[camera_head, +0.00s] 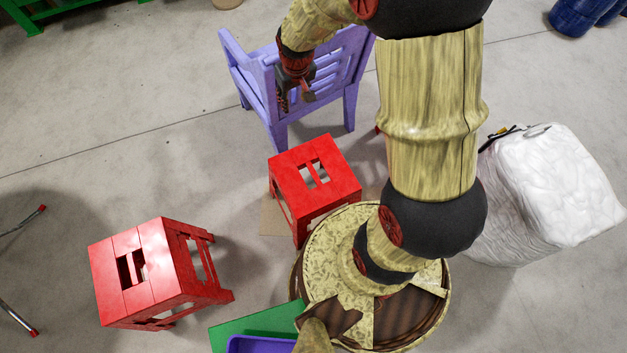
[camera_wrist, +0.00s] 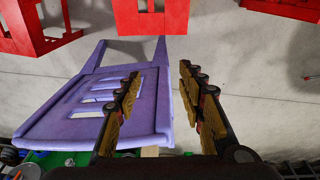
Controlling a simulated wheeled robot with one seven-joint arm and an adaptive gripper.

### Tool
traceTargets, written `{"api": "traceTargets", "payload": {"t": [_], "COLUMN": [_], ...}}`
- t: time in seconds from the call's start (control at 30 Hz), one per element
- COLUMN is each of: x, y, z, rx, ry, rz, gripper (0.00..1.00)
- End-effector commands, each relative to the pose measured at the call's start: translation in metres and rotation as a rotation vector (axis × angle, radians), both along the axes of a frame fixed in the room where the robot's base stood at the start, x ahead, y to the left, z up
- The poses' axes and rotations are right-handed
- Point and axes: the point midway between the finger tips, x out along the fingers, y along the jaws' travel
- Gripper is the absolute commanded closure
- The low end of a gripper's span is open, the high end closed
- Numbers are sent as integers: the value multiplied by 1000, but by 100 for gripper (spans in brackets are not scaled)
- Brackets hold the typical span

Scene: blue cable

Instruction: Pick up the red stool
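Two red stools stand on the floor in the head view. One red stool (camera_head: 340,182) is in the middle, in front of the purple chair, with a slotted seat. The other red stool (camera_head: 110,273) is at the lower left. My gripper (camera_head: 298,95) hangs over the purple chair (camera_head: 254,78), beyond the middle stool and apart from it. In the wrist view my gripper (camera_wrist: 160,72) is open, with nothing between its fingers. A red stool (camera_wrist: 150,20) shows at the top middle there, cut off by the frame edge and beyond the fingertips.
The purple chair (camera_wrist: 62,128) fills the left of the wrist view, close to my fingers. More red pieces show at its top left and top right edges. A white wrapped bundle (camera_head: 560,190) stands at the right. Grey floor (camera_head: 130,150) is clear at the left.

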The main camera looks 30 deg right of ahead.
Motion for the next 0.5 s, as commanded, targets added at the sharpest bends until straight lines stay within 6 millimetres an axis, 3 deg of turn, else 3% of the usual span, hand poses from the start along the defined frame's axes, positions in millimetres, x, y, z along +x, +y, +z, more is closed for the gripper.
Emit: {"api": "traceTargets", "payload": {"t": [0.03,0.1,0.27,0.5], "x": [3,8,9,-10], "y": [-5,-10,-21,-32], "z": [-33,-69,-150,-270], "rx": [3,4,9,18], "ry": [26,48,93,159], "rz": [-4,-7,-12,-20], "gripper": [61,61,61,61]}}
